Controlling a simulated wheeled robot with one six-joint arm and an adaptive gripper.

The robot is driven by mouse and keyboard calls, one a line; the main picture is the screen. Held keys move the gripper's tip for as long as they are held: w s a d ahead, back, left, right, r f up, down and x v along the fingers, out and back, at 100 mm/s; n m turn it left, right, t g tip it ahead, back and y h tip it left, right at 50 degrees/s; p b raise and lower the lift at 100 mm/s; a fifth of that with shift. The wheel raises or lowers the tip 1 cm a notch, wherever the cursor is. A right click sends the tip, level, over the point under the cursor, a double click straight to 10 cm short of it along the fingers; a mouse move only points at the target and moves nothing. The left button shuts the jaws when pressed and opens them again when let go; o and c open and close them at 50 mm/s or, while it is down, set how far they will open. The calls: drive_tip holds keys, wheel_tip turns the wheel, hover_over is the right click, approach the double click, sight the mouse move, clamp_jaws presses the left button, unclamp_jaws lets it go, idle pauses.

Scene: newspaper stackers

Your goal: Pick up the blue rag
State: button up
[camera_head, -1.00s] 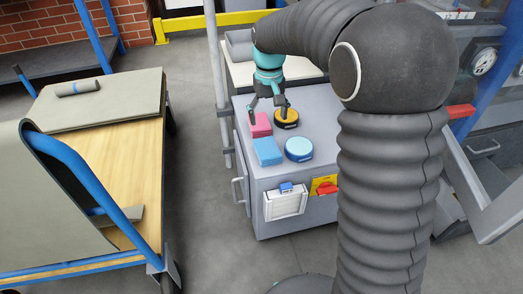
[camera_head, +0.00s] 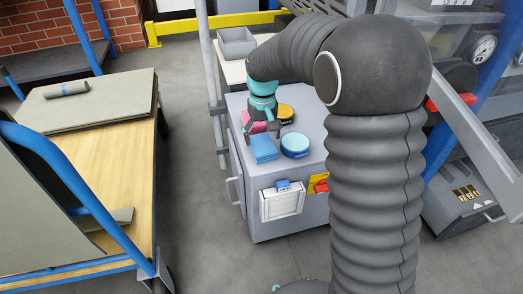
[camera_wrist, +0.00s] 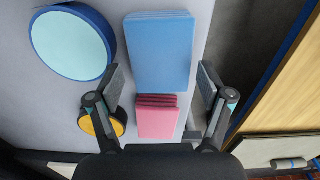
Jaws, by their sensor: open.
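The blue rag (camera_head: 264,149) is a folded flat stack on top of the grey cabinet (camera_head: 300,188). It also shows at the top centre of the wrist view (camera_wrist: 159,52). My gripper (camera_head: 261,130) is open and empty, above the cabinet at the rag's far edge in the head view. In the wrist view, my gripper's (camera_wrist: 161,88) fingers are spread wide, one on each side of the gap between the blue rag and the pink rag (camera_wrist: 158,121). The height of the fingertips above the top is hard to tell.
A round tin with a light blue lid (camera_head: 295,144) stands close beside the blue rag. A yellow-lidded tin (camera_head: 285,113) is farther back. A grey post (camera_head: 213,95) rises by the cabinet's left side. A wooden cart (camera_head: 110,140) stands left across an open floor gap.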

sight(262, 143)
wheel_tip(262, 143, down, 4)
drive_tip(key=shift+r+b, duration=0.1)
drive_tip(key=shift+b, duration=1.1)
drive_tip(key=c, duration=0.8)
drive_tip(key=shift+r, duration=0.1)
wheel_tip(262, 143, up, 10)
drive_tip(key=p, duration=0.7)
drive_tip(key=shift+p, duration=0.4)
